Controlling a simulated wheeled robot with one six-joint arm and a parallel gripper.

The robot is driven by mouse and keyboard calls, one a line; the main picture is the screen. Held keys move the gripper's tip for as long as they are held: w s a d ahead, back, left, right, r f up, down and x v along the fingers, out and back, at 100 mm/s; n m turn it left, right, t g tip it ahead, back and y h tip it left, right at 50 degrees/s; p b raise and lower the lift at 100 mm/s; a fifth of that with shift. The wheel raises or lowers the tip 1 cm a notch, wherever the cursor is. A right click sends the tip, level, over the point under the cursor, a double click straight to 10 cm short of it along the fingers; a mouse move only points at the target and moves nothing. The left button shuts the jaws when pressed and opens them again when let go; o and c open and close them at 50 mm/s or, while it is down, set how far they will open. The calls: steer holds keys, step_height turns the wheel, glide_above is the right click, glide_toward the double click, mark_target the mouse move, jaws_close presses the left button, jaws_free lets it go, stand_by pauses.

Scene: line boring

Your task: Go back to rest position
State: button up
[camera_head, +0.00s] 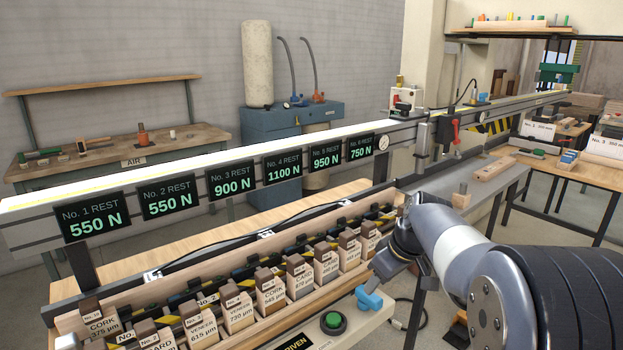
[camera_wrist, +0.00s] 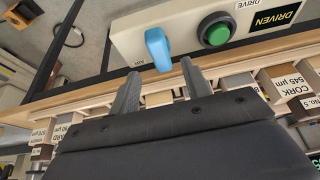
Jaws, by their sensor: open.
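My gripper (camera_wrist: 159,78) is open and empty in the wrist view, its two dark fingers spread apart. Its fingertips point toward a blue lever (camera_wrist: 158,48) on a pale control panel (camera_wrist: 200,18), with the lever seen between and just beyond them. I cannot tell whether they touch. In the head view my gripper is mostly hidden by my wrist, near the right end of the block rack (camera_head: 290,328). The blue lever (camera_head: 369,301) shows just below my wrist. The green button (camera_head: 333,322) is on the same panel, to the left of the lever.
Labelled blocks such as cork (camera_head: 270,293) and veneer (camera_head: 238,315) stand in the rack close to my gripper. Black displays (camera_head: 232,181) hang from the long rail behind. A wooden table (camera_head: 565,165) stands at the right.

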steer(key=x, duration=0.5)
steer(key=shift+w+a+f, duration=0.1)
steer(key=shift+f, duration=0.25)
steer(key=v, duration=1.1)
steer(key=x, duration=1.1)
steer(key=shift+f, duration=0.1)
steer(key=shift+a+r+m+h+p, duration=0.15)
steer(key=shift+m+p, duration=0.1)
steer(key=shift+m, duration=0.15)
steer(key=shift+r+m+h+p, duration=0.1)
steer(key=shift+m+h+p, duration=0.1)
steer(key=shift+m, duration=0.2)
steer(key=shift+a+f+m+t+h+p, duration=0.1)
steer(key=shift+m+t+h+p, duration=0.2)
steer(key=shift+m, duration=0.6)
steer(key=shift+a+f+m+t+h+p, duration=0.1)
steer(key=shift+m+h+p, duration=0.3)
steer(key=shift+m, duration=0.5)
